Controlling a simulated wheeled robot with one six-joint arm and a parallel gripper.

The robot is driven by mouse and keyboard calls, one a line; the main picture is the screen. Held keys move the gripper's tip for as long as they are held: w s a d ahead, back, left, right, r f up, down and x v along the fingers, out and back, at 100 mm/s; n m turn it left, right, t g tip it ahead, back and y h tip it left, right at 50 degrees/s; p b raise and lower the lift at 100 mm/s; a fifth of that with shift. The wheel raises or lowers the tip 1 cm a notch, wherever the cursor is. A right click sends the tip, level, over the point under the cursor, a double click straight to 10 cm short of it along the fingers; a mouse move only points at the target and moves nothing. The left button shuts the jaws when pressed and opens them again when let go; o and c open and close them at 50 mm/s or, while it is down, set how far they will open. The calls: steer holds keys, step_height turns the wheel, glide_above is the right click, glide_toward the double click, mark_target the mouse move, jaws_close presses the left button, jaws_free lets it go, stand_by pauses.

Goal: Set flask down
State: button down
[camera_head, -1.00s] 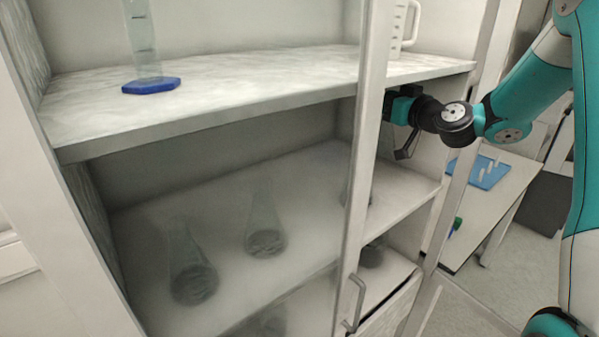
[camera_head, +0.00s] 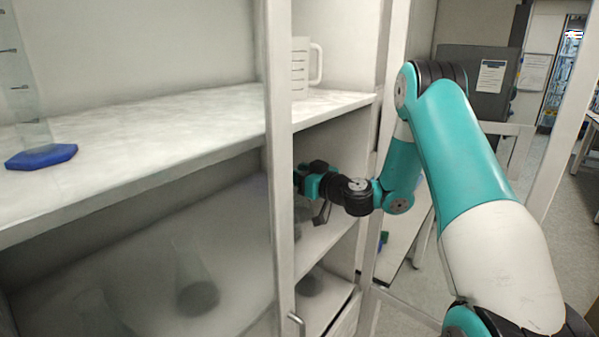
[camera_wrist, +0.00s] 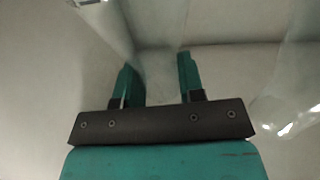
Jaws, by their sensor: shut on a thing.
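My gripper (camera_head: 302,180) is inside the cabinet, below the upper shelf and above the middle shelf. In the wrist view its two fingers (camera_wrist: 158,80) are closed around clear glass, the flask (camera_wrist: 157,62), whose outline is faint. In the head view the door frame partly hides the gripper. A greyish glass shape (camera_head: 303,210) shows just below it; I cannot tell if this is the held flask or another one. The middle shelf (camera_head: 318,243) lies beneath. Whether the held flask touches the shelf cannot be seen.
A conical flask (camera_head: 196,292) stands on the middle shelf behind the glass door. The door's upright frame (camera_head: 279,150) is left of my gripper. The upper shelf (camera_head: 190,120) is overhead, with a blue-based cylinder (camera_head: 40,156) and a measuring jug (camera_head: 300,70). Another dark base (camera_head: 309,285) sits lower.

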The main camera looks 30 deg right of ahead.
steer(key=c, duration=0.7)
jaws_free()
steer(key=shift+s+d+f+b, duration=0.2)
steer(key=shift+s+b, duration=0.3)
steer(key=shift+b, duration=0.2)
steer(key=shift+r+b+v, duration=0.15)
steer(key=shift+b+v, duration=2.35)
steer(key=shift+v, duration=0.25)
steer(key=shift+r+b+v, duration=0.1)
steer(key=shift+b+v, duration=2.4)
steer(key=shift+v, duration=0.25)
